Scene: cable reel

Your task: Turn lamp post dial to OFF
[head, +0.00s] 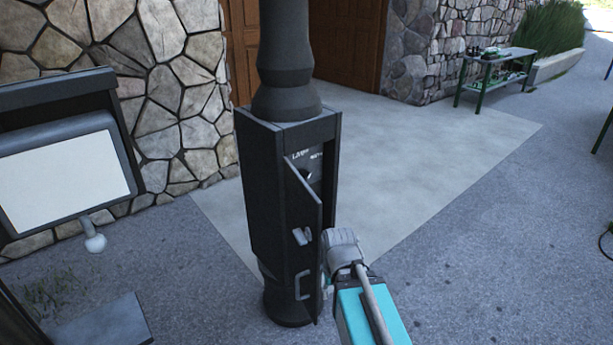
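The black lamp post (287,90) stands upright in the middle of the head view, with a box-shaped lower part. The box's door (303,225) stands partly open and carries a grey handle (302,284). A small grey piece (302,237) shows on or against the door's outer face; I cannot tell whether it is a latch or a fingertip. Inside is a dark panel with white lettering and a small dial (306,174), partly hidden by the door. The dial's setting is unreadable. My gripper (332,252) is at the door's right edge, below the dial; its fingers are mostly hidden.
A framed white panel (68,175) stands at the left, before a stone wall (180,75). A green table (497,66) with small items stands at the back right.

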